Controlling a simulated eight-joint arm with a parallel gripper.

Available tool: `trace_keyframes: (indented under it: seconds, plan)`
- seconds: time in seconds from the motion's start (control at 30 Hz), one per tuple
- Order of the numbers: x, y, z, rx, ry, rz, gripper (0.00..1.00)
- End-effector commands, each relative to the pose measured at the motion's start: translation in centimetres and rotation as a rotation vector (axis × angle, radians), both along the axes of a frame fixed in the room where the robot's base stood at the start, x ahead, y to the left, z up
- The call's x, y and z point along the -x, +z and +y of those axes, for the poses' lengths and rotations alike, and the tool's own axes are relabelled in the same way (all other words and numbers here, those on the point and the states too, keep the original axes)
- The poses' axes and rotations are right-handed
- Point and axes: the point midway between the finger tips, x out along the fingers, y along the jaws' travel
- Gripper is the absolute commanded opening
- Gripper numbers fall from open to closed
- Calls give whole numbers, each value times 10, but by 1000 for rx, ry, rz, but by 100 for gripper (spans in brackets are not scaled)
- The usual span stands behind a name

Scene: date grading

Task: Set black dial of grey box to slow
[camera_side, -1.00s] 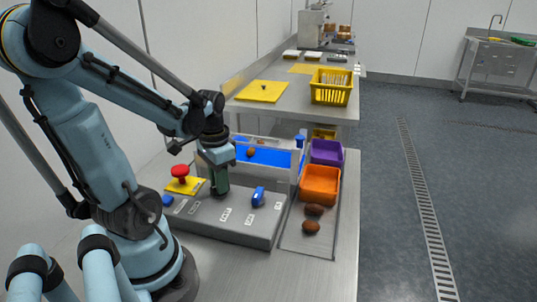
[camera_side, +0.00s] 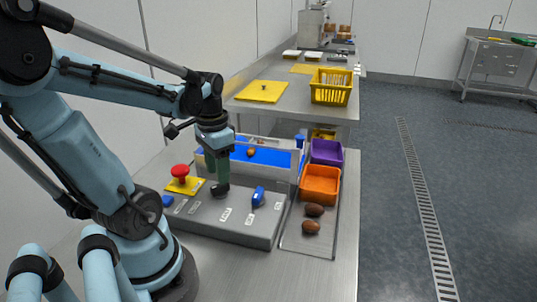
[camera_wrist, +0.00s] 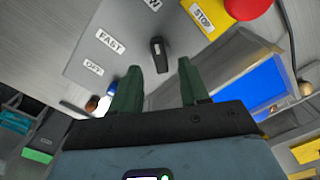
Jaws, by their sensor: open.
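The grey box (camera_side: 240,225) lies on the steel table, with white labels on its top. Its black dial (camera_side: 220,190) stands just below my gripper (camera_side: 218,178) in the side view. In the wrist view the dial (camera_wrist: 158,52) is a dark upright knob beyond the gap between my green fingertips (camera_wrist: 159,67). The fingers are open and apart, with nothing visible between them. The FAST label (camera_wrist: 110,41) and OFF label (camera_wrist: 93,68) lie left of the dial; a label ending in W (camera_wrist: 153,4) is cut off at the top. Which label the dial points to is unclear.
A red stop button (camera_side: 180,171) on a yellow plate (camera_side: 185,186) stands left of the dial. A blue knob (camera_side: 258,197) stands to its right. Behind is a blue belt (camera_side: 268,156); an orange bin (camera_side: 321,183), purple bin (camera_side: 327,152) and loose dates (camera_side: 312,226) are at the right.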

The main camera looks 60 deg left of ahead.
Motion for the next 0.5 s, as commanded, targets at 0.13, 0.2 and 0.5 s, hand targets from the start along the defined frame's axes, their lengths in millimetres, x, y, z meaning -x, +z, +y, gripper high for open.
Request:
trace_keyframes:
  seconds: [0.13, 0.2, 0.5]
  plan:
    - [0, 20, 0, 0, 0, 0, 45]
    - [0, 30, 0, 0, 0, 0, 45]
    - [0, 69, 0, 0, 0, 1, 45]
